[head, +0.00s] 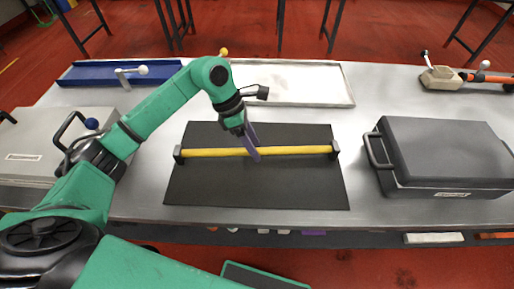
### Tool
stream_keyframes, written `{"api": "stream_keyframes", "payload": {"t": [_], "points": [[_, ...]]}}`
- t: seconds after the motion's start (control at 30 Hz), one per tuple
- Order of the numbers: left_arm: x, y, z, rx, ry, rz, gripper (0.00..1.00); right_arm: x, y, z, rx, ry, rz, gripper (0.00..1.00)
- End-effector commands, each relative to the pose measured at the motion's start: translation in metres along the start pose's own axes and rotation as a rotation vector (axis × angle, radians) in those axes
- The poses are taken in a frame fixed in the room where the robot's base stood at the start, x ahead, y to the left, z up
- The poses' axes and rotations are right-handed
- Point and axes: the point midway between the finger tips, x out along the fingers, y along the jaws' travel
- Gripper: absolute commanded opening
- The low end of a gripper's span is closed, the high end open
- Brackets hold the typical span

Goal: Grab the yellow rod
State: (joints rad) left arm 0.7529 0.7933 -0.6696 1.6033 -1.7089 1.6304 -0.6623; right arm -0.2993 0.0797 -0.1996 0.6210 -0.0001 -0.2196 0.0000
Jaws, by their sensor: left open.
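The yellow rod (296,150) lies left to right across the black mat (258,190), with a dark block at each end. My left gripper (253,154) points down at the middle of the rod, and its purple finger crosses in front of the rod. It is open. The picture does not show clearly whether the fingers touch the rod, and the far finger is hidden. My right gripper is not in view.
A grey case (450,155) with a handle stands right of the mat, and another case (40,148) stands left, partly behind my arm. A white tray (300,84) and a blue tray (90,72) lie at the back. An orange-handled tool (485,78) lies at the back right.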

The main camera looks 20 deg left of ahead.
Motion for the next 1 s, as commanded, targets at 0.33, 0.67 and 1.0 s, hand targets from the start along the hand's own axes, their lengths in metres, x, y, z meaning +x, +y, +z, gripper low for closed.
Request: {"api": "stream_keyframes", "payload": {"t": [0.33,0.67,1.0], "points": [[0.0087,0.0004,-0.0004,0.000,0.001,0.001,0.31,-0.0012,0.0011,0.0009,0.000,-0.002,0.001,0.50],[0.0082,0.0004,-0.0004,0.000,0.001,0.001,0.00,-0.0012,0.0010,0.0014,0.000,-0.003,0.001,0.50],[0.0079,0.0005,-0.0003,-0.001,0.000,0.002,0.00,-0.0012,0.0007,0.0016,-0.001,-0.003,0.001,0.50]]}}
